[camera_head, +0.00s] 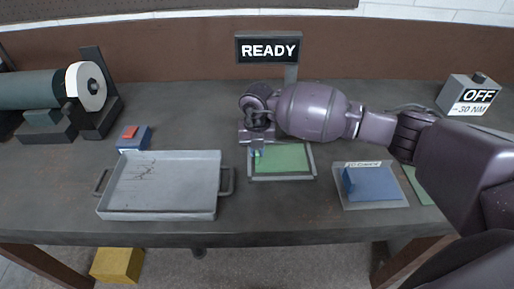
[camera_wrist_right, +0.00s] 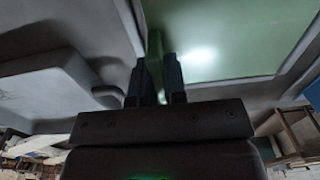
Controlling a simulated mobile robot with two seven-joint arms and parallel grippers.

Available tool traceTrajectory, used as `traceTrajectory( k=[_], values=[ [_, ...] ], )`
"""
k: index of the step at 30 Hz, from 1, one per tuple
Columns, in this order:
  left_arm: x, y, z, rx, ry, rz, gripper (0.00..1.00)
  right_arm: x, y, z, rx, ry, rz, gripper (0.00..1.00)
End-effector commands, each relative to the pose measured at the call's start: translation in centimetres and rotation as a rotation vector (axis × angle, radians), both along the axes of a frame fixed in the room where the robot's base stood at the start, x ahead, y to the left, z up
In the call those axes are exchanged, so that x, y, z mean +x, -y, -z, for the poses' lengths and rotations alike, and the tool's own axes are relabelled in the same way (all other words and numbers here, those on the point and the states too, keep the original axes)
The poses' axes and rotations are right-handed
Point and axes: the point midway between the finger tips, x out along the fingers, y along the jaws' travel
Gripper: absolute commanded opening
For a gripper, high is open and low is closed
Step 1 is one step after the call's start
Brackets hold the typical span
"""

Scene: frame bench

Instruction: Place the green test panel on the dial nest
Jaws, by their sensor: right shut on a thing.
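The green test panel (camera_head: 285,158) lies flat, within a light grey rectangular frame (camera_head: 282,178) below the READY sign. I take this frame for the dial nest, though no label on it is readable. My right gripper (camera_head: 257,154) is at the frame's left side, pointing down. It is shut on a narrow upright green piece at the panel's left edge. In the right wrist view the fingers (camera_wrist_right: 158,82) pinch this piece, and the panel (camera_wrist_right: 235,38) shows beside them. Whether the panel is fully seated is not clear. My left gripper is not in view.
A grey metal tray (camera_head: 160,213) stands to the left. A blue block (camera_head: 372,183) sits on a grey plate (camera_head: 372,204) to the right. Another green piece (camera_head: 416,184) is partly hidden by my arm. The READY sign (camera_head: 268,48) stands close behind the gripper.

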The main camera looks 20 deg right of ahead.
Motion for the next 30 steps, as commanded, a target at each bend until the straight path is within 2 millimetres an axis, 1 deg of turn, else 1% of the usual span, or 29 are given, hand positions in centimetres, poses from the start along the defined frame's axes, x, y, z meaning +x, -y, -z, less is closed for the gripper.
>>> traceTrajectory(
  k=[4,5,9,17,20,23,30],
  values=[
    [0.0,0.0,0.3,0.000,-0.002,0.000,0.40,0.0,0.0,0.3,0.000,0.000,0.000,0.00],
    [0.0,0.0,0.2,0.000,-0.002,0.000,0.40,0.0,0.0,0.3,0.000,0.000,0.001,0.15],
    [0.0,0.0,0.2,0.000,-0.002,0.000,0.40,0.0,0.0,0.2,0.000,0.000,0.001,0.37],
    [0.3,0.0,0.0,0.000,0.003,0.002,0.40,0.0,0.0,0.2,0.000,0.000,0.001,0.38],
    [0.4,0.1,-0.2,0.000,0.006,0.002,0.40,0.0,0.0,-0.3,0.000,0.001,0.001,0.38],
    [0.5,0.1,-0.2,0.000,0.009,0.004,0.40,0.0,0.0,-1.3,0.000,0.001,0.001,0.38],
    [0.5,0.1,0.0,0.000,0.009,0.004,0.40,0.1,0.1,-5.0,-0.001,0.003,0.000,0.38]
  ],
)
